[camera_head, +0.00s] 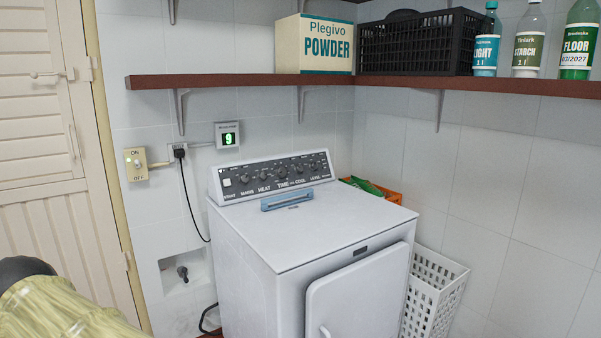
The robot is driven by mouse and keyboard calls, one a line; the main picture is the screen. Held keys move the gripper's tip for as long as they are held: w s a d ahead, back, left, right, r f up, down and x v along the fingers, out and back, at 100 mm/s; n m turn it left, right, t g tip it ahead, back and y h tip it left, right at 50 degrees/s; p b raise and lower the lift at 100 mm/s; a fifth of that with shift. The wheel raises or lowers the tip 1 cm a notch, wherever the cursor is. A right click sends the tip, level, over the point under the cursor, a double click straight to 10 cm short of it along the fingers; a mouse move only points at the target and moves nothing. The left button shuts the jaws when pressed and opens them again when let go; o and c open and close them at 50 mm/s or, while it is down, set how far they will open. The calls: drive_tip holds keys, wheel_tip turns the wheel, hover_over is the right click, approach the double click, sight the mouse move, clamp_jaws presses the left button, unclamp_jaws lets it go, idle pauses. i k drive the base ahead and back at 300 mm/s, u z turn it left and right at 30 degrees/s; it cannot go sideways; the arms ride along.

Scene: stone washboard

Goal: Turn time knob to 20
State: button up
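The time knob (282,172) is a small dark round knob near the middle of the black control panel (232,192) on the white machine (300,235). The label TIME is printed just below it. Similar dark knobs stand on both sides, above labels such as HEAT and COOL. The scale around the time knob and its pointer are too small to read, so I cannot tell its setting. My gripper is not in view, and nothing visible touches the knob.
A blue-grey object (287,199) lies on the machine top just before the panel. A brown shelf (230,80) with a powder box (315,45) and black crate (420,42) runs above. A white basket (435,290) stands at right. A draped yellow-green shape (55,312) fills the lower left.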

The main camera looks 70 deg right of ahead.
sight(280, 172)
drive_tip(key=z, duration=0.85)
drive_tip(key=i, duration=0.9)
drive_tip(key=z, duration=1)
